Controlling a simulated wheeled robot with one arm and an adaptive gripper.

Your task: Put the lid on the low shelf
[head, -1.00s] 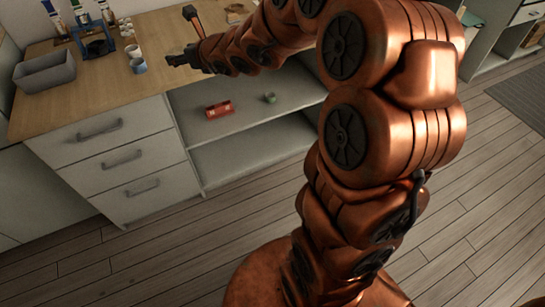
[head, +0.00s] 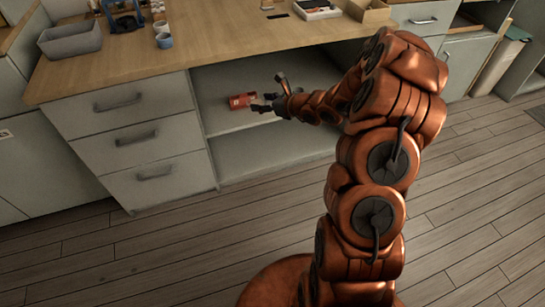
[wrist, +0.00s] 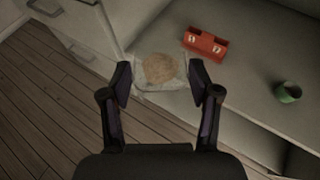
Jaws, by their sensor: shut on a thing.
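My gripper (head: 266,103) reaches into the open cabinet bay beneath the worktop. In the wrist view, its fingers (wrist: 160,78) are spread around a pale, see-through, square-looking lid (wrist: 177,80) with a round tan middle, and are shut on it. The lid cannot be made out in the head view. The bay has an upper shelf board (head: 226,121) and a lower board (head: 265,157); the board under the red box also shows in the wrist view (wrist: 245,72). I cannot tell how far the lid is above the board.
A red box (head: 242,100) lies on the upper board just beyond my gripper; it also shows in the wrist view (wrist: 205,44). A green cup (wrist: 288,92) stands to its right. Drawers (head: 140,135) flank the bay at left. The worktop (head: 210,42) overhangs it.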

